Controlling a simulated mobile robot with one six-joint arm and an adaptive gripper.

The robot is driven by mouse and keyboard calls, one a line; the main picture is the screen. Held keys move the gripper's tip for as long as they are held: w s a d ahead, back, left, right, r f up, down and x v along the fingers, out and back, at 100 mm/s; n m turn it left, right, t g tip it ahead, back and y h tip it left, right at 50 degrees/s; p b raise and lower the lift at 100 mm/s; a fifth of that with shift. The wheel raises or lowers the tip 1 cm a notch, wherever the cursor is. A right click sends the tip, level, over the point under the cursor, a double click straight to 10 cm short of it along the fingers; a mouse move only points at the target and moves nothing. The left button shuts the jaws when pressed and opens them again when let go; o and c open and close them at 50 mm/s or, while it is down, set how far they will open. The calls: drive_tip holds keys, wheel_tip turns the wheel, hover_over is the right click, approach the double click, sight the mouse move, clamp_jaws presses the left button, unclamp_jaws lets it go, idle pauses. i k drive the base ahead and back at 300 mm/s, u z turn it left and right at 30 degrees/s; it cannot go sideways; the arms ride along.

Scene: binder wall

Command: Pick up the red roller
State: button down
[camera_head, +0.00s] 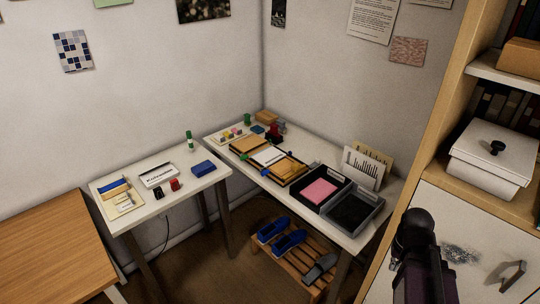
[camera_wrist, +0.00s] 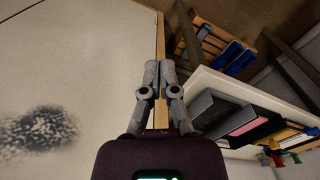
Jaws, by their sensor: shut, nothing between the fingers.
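A small red item (camera_head: 175,184) sits beside a black one on the white left table. Another red item with dark parts (camera_head: 274,131) stands near the back of the white right table. Both are too small to tell for sure which is the red roller. A red spot (camera_wrist: 296,158) also shows at the lower right edge of the wrist view. My gripper (camera_wrist: 159,66) is shut and empty in the wrist view, its fingertips together in front of a pale cabinet door, away from both tables. In the head view only my dark arm shows at the lower right.
A black tray with pink paper (camera_head: 319,190) and a grey tray (camera_head: 353,211) stand at the right table's front. A wooden rack with shoes (camera_head: 290,258) is beneath. A shelf cabinet (camera_head: 452,235) with a white box (camera_head: 492,160) stands close on the right. A wooden desk (camera_head: 45,250) is at left.

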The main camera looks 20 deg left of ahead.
sight(273, 130)
drive_tip(key=k, duration=1.3)
drive_tip(key=u, duration=0.4)
drive_tip(key=i, duration=0.55)
drive_tip(key=u, duration=0.7)
drive_tip(key=i, duration=0.7)
drive_tip(key=u, duration=0.3)
drive_tip(key=i, duration=1.65)
drive_tip(key=z, duration=0.4)
